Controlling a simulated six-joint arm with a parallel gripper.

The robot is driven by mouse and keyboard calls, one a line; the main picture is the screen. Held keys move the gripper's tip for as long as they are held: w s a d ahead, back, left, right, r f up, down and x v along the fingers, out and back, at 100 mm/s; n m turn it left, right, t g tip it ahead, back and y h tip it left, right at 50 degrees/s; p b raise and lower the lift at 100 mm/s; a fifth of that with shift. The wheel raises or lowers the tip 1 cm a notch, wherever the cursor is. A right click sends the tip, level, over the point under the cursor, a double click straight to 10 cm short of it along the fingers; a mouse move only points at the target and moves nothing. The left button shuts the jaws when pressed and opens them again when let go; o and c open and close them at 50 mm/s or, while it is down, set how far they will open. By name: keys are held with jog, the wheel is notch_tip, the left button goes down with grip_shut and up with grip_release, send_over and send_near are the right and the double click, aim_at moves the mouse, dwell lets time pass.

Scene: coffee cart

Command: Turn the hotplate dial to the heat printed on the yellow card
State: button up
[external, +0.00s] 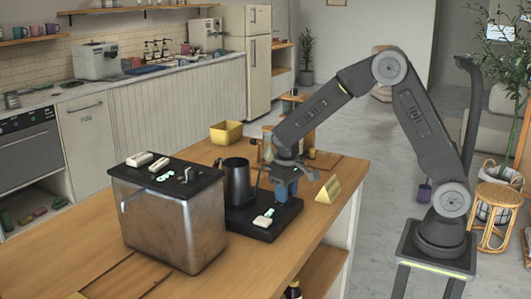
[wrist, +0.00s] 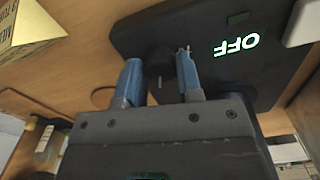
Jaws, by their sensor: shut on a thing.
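The black hotplate (external: 258,233) lies on the wooden counter with a dark pitcher (external: 237,182) on it. My gripper (external: 285,194) points down over its right part. In the wrist view its two blue fingers (wrist: 158,76) stand on either side of the round black dial (wrist: 160,62), shut on it. A lit panel on the hotplate reads OFF (wrist: 236,46). The yellow card (external: 328,189) stands on the counter right of the hotplate. It also shows in the wrist view (wrist: 22,30), cut off, with its printing only partly in view and not clearly readable.
A metal-sided appliance (external: 172,222) with a dark top stands left of the hotplate. A yellow bin (external: 226,132) sits at the counter's far end. A white switch (wrist: 303,22) is beside the lit panel. The counter (external: 290,260) in front is clear.

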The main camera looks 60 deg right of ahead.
jog(key=m, duration=1.3)
jog(key=shift+m, duration=0.4)
dwell(0.3)
jog(key=o, duration=0.9)
jog(key=shift+r, duration=0.1)
notch_tip(320, 180, up, 14)
jog(key=shift+f, duration=0.2)
